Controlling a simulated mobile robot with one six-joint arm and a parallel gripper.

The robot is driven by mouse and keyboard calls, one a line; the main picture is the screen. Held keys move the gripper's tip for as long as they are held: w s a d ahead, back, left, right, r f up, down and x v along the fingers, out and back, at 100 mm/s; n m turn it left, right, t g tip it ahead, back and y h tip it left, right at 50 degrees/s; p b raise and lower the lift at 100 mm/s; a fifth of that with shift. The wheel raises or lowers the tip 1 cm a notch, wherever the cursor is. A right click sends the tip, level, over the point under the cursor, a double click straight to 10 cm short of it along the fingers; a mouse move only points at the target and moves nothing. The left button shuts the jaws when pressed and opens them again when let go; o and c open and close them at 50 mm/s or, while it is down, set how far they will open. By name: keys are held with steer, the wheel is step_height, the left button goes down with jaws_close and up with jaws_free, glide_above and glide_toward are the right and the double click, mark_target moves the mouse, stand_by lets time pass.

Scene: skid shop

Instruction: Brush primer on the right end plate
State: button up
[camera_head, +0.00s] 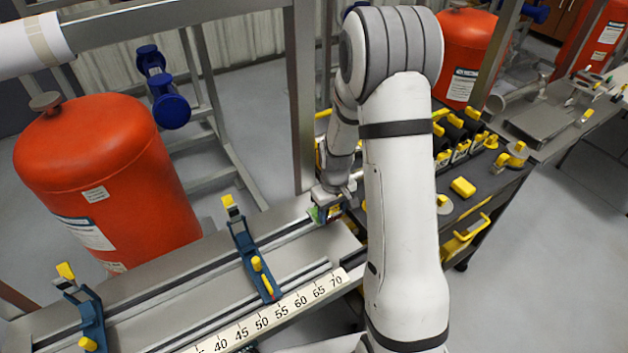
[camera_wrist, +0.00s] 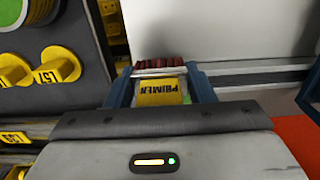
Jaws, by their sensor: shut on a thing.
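My gripper (camera_head: 330,208) is over the right end of the grey rail bench, beside the dark cart. In the wrist view its blue fingers (camera_wrist: 160,88) are shut on a primer brush with a yellow "PRIMER" label (camera_wrist: 160,93). The brush's dark red bristles (camera_wrist: 160,62) point away from the wrist, toward a pale flat surface (camera_wrist: 220,35) at the bench's end. I cannot tell whether the bristles touch it. I cannot pick out the right end plate with certainty; my arm hides part of that end in the head view.
The bench (camera_head: 200,290) carries two blue clamps with yellow handles (camera_head: 250,258) (camera_head: 85,310) and a number scale (camera_head: 290,308). Red tanks stand behind (camera_head: 110,175) (camera_head: 465,55). A dark cart (camera_head: 490,185) with yellow-handled tools is right of my arm. Open floor (camera_head: 545,270) lies right.

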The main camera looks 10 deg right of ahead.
steer(key=shift+w+r+p, duration=0.15)
steer(key=shift+r+p, duration=1.55)
steer(key=shift+r, duration=1.8)
